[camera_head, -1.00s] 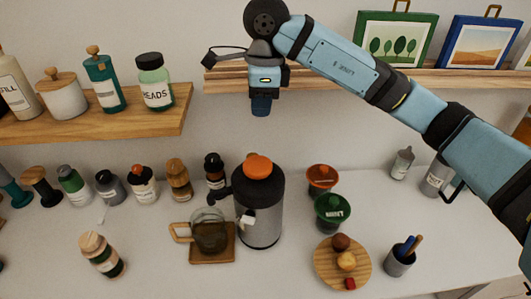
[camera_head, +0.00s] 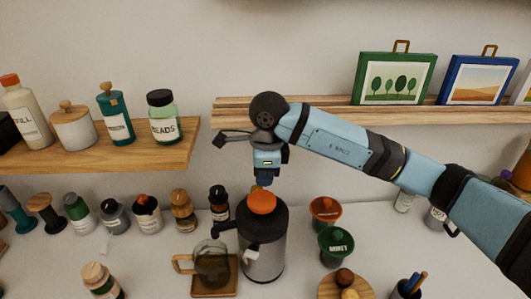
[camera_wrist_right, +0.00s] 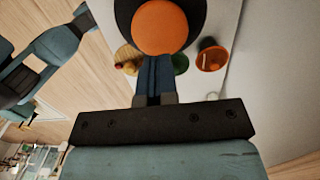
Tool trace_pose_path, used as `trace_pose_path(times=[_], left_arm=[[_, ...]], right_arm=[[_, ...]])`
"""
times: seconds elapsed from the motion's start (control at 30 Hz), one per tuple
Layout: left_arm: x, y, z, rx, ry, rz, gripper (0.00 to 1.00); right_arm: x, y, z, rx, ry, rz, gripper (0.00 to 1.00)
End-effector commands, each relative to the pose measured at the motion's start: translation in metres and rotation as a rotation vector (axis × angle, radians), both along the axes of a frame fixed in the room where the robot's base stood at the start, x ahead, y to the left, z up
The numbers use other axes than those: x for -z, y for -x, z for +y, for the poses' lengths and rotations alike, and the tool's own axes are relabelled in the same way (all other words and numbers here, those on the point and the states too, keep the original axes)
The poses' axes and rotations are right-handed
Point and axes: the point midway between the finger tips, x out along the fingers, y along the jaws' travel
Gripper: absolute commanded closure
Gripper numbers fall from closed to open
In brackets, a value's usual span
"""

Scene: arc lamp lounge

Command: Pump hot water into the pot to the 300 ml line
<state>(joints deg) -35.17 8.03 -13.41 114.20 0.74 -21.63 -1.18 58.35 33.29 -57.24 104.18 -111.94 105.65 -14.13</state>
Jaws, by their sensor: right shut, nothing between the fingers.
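A dark grey pump flask (camera_head: 262,250) with an orange push top (camera_head: 262,201) stands on the white counter. The orange top also shows large in the right wrist view (camera_wrist_right: 168,27). The glass pot (camera_head: 211,265) with a wooden handle sits on a wooden coaster (camera_head: 216,292) at the flask's left, below its spout. The pot's fill line and water level are too small to tell. My right gripper (camera_head: 265,183) is shut and empty, pointing down just above the orange top. It also shows in the right wrist view (camera_wrist_right: 155,75). My left gripper is not in view.
A green cup (camera_head: 336,247) and an orange cup (camera_head: 325,210) stand at the flask's right. A round board (camera_head: 330,288) and a pen cup (camera_head: 402,291) lie nearer. Several jars line the counter at left, below a wooden shelf (camera_head: 110,162).

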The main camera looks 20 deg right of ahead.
Motion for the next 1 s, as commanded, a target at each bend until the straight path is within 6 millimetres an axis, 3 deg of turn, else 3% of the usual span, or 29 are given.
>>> trace_pose_path(times=[0.3,0.73,1.0], left_arm=[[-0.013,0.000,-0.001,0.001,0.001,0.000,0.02],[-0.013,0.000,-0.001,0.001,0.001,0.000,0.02],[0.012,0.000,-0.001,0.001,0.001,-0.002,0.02]], right_arm=[[0.041,0.000,0.002,0.000,0.000,0.001,1.00],[0.047,0.000,0.003,-0.001,0.000,0.000,1.00],[0.067,-0.001,0.003,-0.001,0.000,-0.001,1.00]])
